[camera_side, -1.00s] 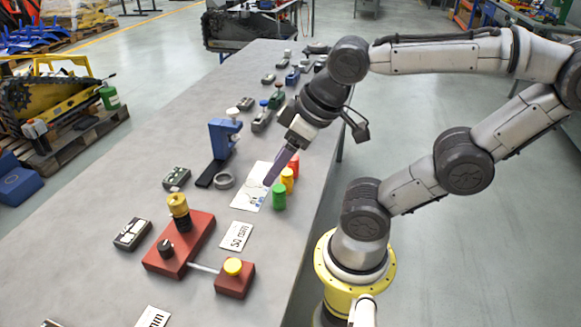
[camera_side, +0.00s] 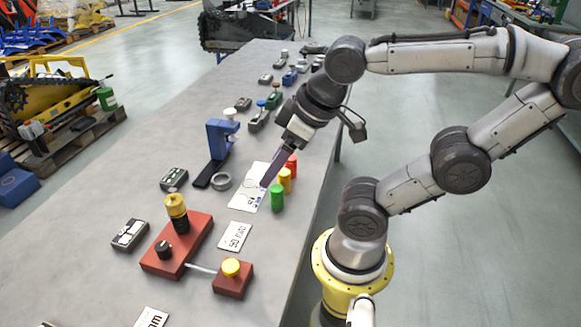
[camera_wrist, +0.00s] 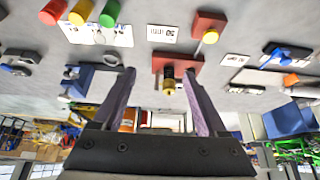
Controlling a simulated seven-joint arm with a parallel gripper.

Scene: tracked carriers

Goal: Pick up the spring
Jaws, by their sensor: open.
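I cannot make out a spring with certainty. A dark, ribbed part (camera_side: 181,223) stands upright under a yellow cap (camera_side: 175,203) on a red block (camera_side: 200,240); it may be a coil, and it also shows in the wrist view (camera_wrist: 168,72). A white card (camera_side: 250,190) with thin dark markings lies under my gripper, partly hidden. My gripper (camera_side: 264,184) points down and left above this card, beside the green cylinder. In the wrist view its two purple fingers (camera_wrist: 157,76) are apart, with nothing seen between them.
Green (camera_side: 277,197), yellow (camera_side: 285,180) and red (camera_side: 291,165) cylinders stand close right of my gripper. A blue stand (camera_side: 220,140) and grey ring (camera_side: 221,181) are to its left. A smaller red block (camera_side: 232,282) has a yellow knob.

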